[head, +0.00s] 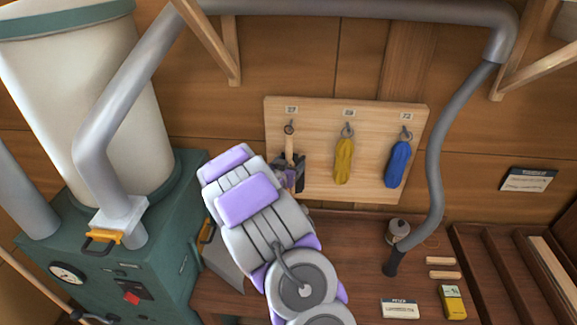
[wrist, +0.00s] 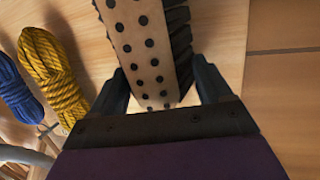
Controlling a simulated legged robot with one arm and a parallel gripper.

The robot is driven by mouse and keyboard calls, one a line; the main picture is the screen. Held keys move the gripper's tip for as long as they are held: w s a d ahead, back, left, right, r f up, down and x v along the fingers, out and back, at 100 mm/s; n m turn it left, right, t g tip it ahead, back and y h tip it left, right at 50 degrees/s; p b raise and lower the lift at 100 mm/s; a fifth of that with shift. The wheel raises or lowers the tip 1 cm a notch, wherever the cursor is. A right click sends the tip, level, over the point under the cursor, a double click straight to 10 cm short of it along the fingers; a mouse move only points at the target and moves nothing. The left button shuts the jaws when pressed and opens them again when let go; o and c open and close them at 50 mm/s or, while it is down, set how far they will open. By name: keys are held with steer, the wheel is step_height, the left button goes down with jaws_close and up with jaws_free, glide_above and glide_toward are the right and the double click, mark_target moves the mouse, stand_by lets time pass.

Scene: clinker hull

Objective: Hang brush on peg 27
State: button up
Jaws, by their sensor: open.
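The brush (head: 289,146) is upright against the pegboard (head: 318,180), its wooden handle top at the hook under the label 27 (head: 291,109). It appears to hang there, but the exact contact is too small to tell. My gripper (head: 288,178) is at the brush's lower part, partly hidden by my purple and grey arm. In the wrist view the brush (wrist: 145,45) shows close up, with a dotted wooden face and dark bristles along its right side. It lies between the two separated fingers of my gripper (wrist: 163,92), which are open.
A yellow rope coil (head: 344,161) and a blue rope coil (head: 398,164) hang on the hooks to the right. A grey hose (head: 433,150) curves down right of the board. The bench below holds a twine spool (head: 398,229) and a yellow box (head: 452,302). A green machine (head: 150,270) stands left.

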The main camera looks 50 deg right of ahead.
steer(key=shift+s+a+r, duration=0.1)
steer(key=shift+a, duration=0.4)
steer(key=v, duration=1.6)
steer(key=shift+b, duration=0.3)
steer(key=shift+a, duration=0.1)
